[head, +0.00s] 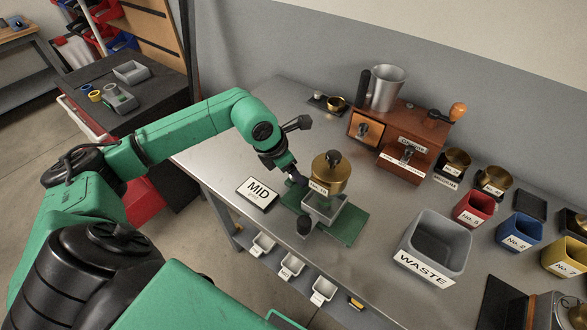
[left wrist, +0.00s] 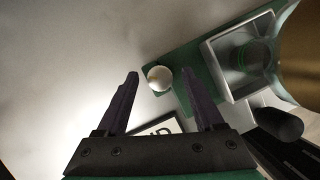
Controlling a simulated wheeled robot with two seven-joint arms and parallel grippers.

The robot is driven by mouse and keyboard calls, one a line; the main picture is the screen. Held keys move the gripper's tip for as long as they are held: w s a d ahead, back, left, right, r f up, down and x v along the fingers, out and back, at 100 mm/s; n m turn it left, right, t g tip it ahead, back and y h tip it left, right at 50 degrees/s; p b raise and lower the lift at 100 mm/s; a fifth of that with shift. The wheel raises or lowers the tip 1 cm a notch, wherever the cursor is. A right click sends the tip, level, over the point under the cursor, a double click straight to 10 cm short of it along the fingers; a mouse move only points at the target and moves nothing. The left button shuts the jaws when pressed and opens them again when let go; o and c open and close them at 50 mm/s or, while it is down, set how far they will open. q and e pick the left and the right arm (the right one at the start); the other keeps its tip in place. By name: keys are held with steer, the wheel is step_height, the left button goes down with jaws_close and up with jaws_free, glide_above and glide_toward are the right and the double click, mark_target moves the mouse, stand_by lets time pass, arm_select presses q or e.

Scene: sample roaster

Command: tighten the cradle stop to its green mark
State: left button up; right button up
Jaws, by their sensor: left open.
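The cradle has a green base plate (head: 349,227) with a grey tray (head: 325,209) and a brass drum (head: 331,178) above it. In the left wrist view a pale round knob (left wrist: 159,78) sits at the edge of the green plate (left wrist: 188,62); I cannot tell if it is the stop. A dark cylinder (left wrist: 280,124) sticks out beside the tray (left wrist: 213,68). A green ring (left wrist: 254,52) shows inside the tray. My left gripper (head: 295,178) is open beside the cradle; in the wrist view the pale knob lies between its fingertips (left wrist: 160,77), apparently untouched. My right gripper is not in view.
A wooden machine with a metal cup (head: 388,88) is behind. Labelled red (head: 473,208) and blue (head: 519,232) bins stand at right. The bench's left part is clear.

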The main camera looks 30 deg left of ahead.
arm_select(q)
jaws_close()
